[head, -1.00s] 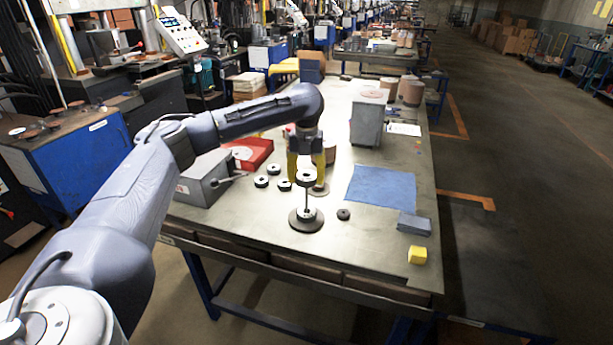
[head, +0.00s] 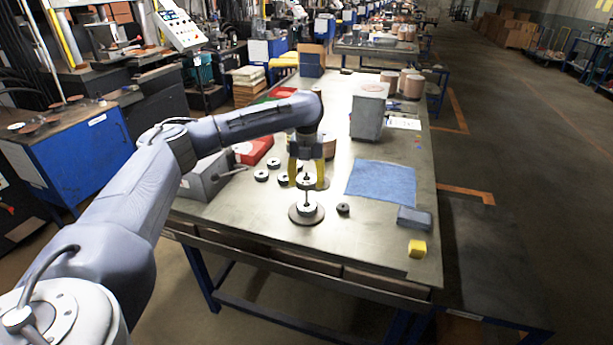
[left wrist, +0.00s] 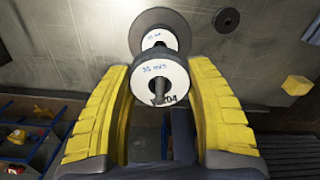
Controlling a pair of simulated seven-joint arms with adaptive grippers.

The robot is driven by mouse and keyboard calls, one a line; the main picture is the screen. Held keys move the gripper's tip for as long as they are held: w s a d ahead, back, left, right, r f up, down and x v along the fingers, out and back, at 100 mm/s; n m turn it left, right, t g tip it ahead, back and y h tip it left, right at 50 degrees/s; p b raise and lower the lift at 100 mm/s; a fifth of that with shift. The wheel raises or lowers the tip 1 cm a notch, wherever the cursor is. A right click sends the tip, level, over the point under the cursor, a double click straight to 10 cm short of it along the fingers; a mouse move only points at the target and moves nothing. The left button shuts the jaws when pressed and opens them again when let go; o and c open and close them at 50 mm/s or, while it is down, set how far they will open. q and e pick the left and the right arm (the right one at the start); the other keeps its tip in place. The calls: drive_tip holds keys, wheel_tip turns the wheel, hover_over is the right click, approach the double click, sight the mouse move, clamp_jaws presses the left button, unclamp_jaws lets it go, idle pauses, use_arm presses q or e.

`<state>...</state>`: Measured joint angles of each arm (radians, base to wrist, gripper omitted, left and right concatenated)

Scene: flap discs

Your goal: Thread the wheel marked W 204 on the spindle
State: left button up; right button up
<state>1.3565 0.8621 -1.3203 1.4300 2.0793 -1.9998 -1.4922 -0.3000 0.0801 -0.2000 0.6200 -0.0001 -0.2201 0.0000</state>
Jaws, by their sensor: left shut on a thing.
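My left gripper (head: 306,181) is shut on a wheel with a white, handwritten face (left wrist: 178,76) and a dark rim. The marking near its lower edge in the left wrist view reads 204, its start partly hidden. The spindle (head: 306,195) is a thin upright rod on a round dark base (head: 294,217). Its tip appears to stick up through the held wheel's hole, with the wheel high on the rod. Another white-faced wheel (head: 307,208) sits low around the spindle; it also shows in the left wrist view (left wrist: 158,39). My right gripper is not in view.
Several loose wheels (head: 261,175) lie left of the spindle. A small dark ring (head: 343,208) lies to its right. A blue cloth (head: 382,183), a grey-blue block (head: 414,219) and a yellow cube (head: 417,248) are farther right. A grey metal box (head: 205,178) stands left.

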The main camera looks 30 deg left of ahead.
sight(307, 194)
use_arm(q)
drive_tip(key=shift+f, duration=2.7)
drive_tip(key=o, duration=1.4)
drive_tip(key=shift+f, duration=0.2)
drive_tip(key=shift+r, duration=0.1)
wheel_tip(307, 194, up, 12)
drive_tip(key=shift+f, duration=0.1)
drive_tip(key=shift+r, duration=0.9)
